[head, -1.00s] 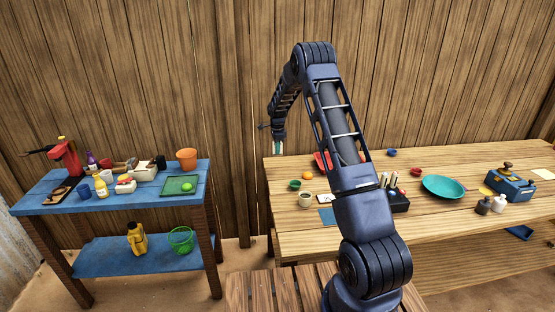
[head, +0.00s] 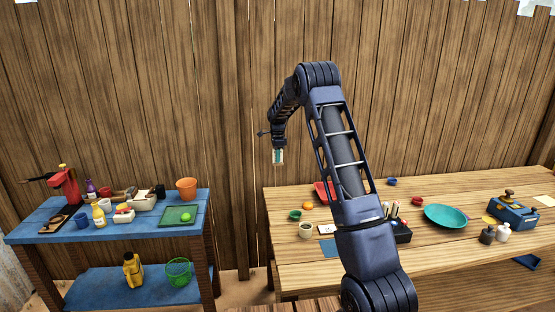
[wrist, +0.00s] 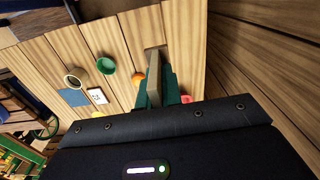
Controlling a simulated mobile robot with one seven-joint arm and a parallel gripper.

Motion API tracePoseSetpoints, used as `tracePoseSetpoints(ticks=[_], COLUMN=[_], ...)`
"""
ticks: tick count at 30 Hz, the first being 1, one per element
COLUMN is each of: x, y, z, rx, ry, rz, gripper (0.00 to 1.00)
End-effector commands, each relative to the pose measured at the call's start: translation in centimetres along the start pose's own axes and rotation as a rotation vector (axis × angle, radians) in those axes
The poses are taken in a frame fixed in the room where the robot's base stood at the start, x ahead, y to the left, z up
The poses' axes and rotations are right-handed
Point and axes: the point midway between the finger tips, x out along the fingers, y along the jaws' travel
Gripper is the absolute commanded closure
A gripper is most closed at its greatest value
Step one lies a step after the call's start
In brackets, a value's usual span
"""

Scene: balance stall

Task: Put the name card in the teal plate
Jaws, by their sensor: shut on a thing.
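My gripper (head: 278,150) hangs in front of the wooden wall, above the back left corner of the wooden table. It is shut on a pale, flat thing, which I take to be the name card (head: 278,157). In the wrist view the card (wrist: 154,76) is seen nearly edge-on between the teal fingertips (wrist: 158,90), clear of the table. The teal plate (head: 445,216) is a round shallow dish on the table's right half, well to the right of my gripper. It looks empty, and I cannot make it out in the wrist view.
The wooden table (head: 450,245) also holds a cup (head: 305,230), a green bowl (head: 295,215), an orange ball (head: 307,205), a red tray (head: 324,192), a dark pen holder (head: 402,233) and a blue box (head: 513,212). A small white marked card (wrist: 97,96) lies there. A blue bench (head: 110,228) stands left.

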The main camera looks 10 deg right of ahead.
Motion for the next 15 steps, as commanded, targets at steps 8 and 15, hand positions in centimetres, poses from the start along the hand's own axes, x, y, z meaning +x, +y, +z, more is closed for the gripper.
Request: tracePoseSetpoints(ticks=[8, 15], x=[0.3, 1.1], y=[-0.2, -0.2], z=[-3.1, -12.0], rx=[0.031, 0.116], ry=[0.0, -0.001], rz=[0.0, 0.001], gripper=[1.0, 1.0])
